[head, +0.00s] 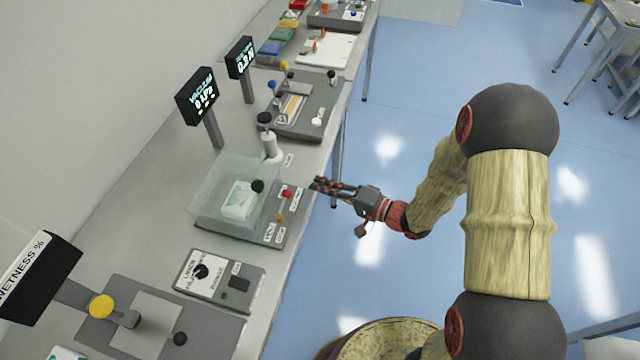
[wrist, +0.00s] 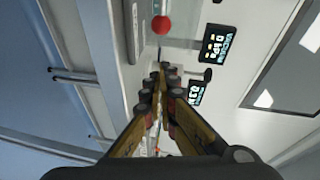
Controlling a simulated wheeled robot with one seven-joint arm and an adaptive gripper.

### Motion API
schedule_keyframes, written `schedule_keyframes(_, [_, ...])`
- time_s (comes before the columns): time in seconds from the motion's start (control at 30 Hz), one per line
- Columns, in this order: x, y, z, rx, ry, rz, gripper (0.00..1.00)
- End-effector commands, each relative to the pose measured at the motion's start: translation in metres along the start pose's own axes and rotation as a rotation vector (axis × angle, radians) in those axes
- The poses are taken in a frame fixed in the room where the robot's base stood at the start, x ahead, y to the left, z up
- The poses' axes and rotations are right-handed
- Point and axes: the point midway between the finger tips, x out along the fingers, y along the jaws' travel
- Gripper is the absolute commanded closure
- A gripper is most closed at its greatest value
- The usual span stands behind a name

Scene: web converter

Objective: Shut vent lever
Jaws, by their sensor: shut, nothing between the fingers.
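I cannot make out for sure which part is the vent lever, as the small labels are unreadable. The vacuum station has a clear box (head: 208,192) with a white item inside and a black knob (head: 258,186) at its right side. A red knob (head: 286,193) sits on its grey base, and shows as a red ball (wrist: 162,25) in the wrist view. A white post with a black top (head: 268,143) stands just behind the box. My gripper (head: 318,184) is shut and empty, to the right of the red knob near the bench's front edge, apart from it.
A vacuum display (head: 196,96) and a second display (head: 240,57) stand along the wall side. A control box with a black dial (head: 201,271) lies nearer. A grey plate with levers (head: 300,105) lies farther back. The floor right of the bench is clear around my arm.

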Motion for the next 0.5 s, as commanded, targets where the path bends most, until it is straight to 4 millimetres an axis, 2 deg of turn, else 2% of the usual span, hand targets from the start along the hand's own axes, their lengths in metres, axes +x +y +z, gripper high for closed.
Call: schedule_keyframes(0.5, [-0.075,0.0,-0.006,0.003,0.006,0.001,1.0])
